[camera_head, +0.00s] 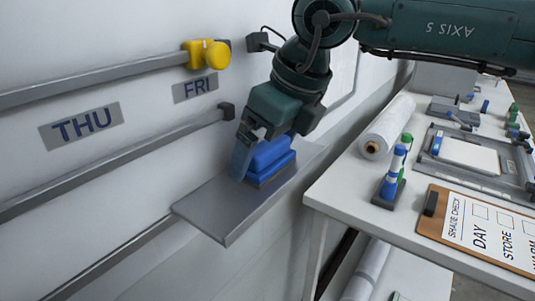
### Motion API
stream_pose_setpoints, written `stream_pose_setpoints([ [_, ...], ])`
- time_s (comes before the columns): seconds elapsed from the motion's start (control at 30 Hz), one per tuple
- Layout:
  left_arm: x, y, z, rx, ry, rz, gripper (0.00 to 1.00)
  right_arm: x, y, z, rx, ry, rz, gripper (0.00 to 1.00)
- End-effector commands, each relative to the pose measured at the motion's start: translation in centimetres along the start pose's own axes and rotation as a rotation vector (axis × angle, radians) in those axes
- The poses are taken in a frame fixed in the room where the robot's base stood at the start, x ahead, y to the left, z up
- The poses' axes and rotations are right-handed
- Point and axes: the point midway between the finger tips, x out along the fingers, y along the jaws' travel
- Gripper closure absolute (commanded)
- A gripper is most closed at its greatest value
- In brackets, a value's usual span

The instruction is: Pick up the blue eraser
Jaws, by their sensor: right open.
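The blue eraser (268,155) sits on a grey metal shelf (225,212) fixed to the white wall board. It has a blue body with a darker base layer. My right gripper (252,158) comes down from the upper right on a dark green arm. Its jaws are open at the eraser, with one finger in front of the left end of the eraser. The far finger is hard to make out, and I cannot tell whether the fingers touch the eraser. My left gripper is not in view.
Rails with a yellow knob (207,54) run along the wall, beside "THU" and "FRI" labels. At right, a white table (330,193) holds a paper roll (388,127), markers in a stand (389,190), a clipboard (480,229) and a grey tray. The shelf's left part is clear.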

Motion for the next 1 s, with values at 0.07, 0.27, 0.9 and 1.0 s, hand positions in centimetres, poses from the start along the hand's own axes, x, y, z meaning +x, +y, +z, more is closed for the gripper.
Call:
stream_pose_setpoints([
  [0.07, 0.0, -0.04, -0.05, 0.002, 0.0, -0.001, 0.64, 0.27, 0.01, 0.01, 0.0, -0.001, 0.0, 0.0],
  [0.27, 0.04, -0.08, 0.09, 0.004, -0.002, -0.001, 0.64, 0.28, 0.0, 0.01, 0.0, -0.001, 0.0, 0.01],
  [0.9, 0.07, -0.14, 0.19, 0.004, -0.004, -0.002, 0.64, 0.2, -0.01, 0.03, 0.001, -0.002, 0.0, 0.37],
  [1.0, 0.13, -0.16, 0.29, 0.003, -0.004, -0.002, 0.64, 0.09, -0.02, 0.0, 0.001, -0.002, 0.0, 0.37],
])
